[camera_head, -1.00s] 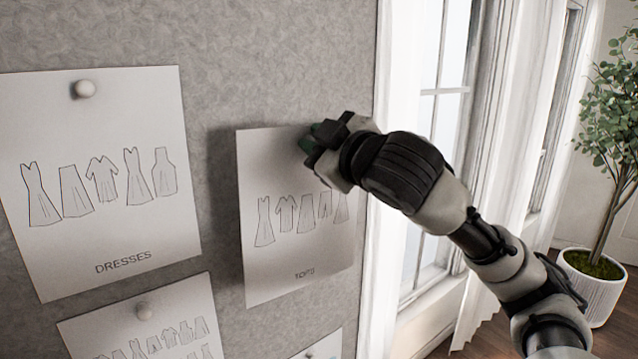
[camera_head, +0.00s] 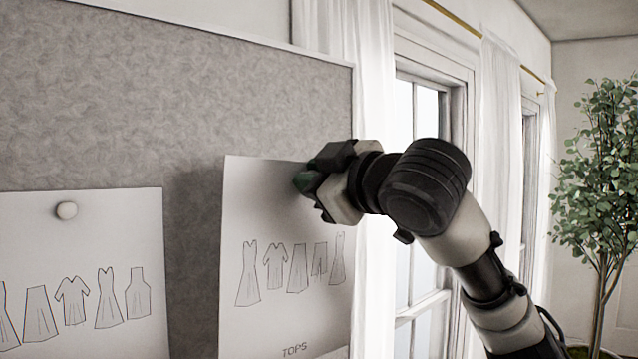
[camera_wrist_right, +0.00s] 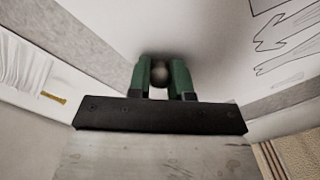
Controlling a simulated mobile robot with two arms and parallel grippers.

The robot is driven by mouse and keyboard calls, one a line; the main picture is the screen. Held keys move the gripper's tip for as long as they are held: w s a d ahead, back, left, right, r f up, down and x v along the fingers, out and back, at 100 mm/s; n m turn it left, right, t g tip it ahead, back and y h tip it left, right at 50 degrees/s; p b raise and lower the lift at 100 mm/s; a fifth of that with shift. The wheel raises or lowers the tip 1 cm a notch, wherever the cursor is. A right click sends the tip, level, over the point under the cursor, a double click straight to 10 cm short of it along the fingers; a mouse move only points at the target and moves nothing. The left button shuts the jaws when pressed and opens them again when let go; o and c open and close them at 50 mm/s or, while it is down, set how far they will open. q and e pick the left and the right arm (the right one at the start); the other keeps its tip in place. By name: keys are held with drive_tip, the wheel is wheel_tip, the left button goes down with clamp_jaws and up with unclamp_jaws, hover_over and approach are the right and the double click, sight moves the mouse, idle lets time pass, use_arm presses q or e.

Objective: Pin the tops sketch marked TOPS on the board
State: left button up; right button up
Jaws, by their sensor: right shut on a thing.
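The TOPS sketch (camera_head: 275,215) is a white sheet with a row of drawn garments, in front of the right part of the grey board (camera_head: 225,85). Its left edge casts a shadow on the board; I cannot tell whether it touches. My right gripper (camera_head: 306,183) is at the sheet's upper right. In the right wrist view, its green fingers (camera_wrist_right: 167,75) are closed around a round pin head (camera_wrist_right: 160,73) against the white paper. The pin's point is hidden. My left gripper is not in view.
The board's top edge shows above. White curtains (camera_head: 370,80), windows and a leafy plant (camera_head: 610,185) are to the right.

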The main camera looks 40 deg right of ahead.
drive_tip(key=w+p, duration=0.2)
drive_tip(key=w, duration=1)
drive_tip(key=shift+p, duration=0.35)
drive_tip(key=shift+w, duration=0.3)
idle(1.0)
drive_tip(key=o, duration=0.9)
